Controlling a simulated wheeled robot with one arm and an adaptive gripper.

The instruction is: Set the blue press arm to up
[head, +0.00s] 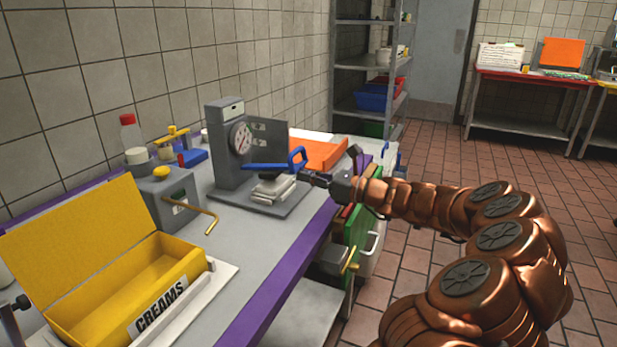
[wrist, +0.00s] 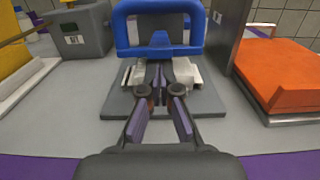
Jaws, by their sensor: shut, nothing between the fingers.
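The blue press arm (head: 270,167) extends roughly level from the grey press (head: 231,150), with its looped handle (head: 297,158) at the near end. In the wrist view the blue handle (wrist: 128,30) fills the top middle as a frame. A stack of pale slabs (head: 273,188) lies on the press base beneath the arm. My gripper (head: 308,176) is shut and empty, beside and slightly below the handle. In the wrist view its fingertips (wrist: 160,72) end just under the lower blue bar; whether they touch it I cannot tell.
A yellow CREAMS box (head: 120,270) stands at the near left. A grey box (head: 167,195) with a brass lever (head: 200,212) is left of the press. An orange tray (head: 320,152) lies behind it. Purple edging (head: 270,300) marks the counter front; floor to the right is open.

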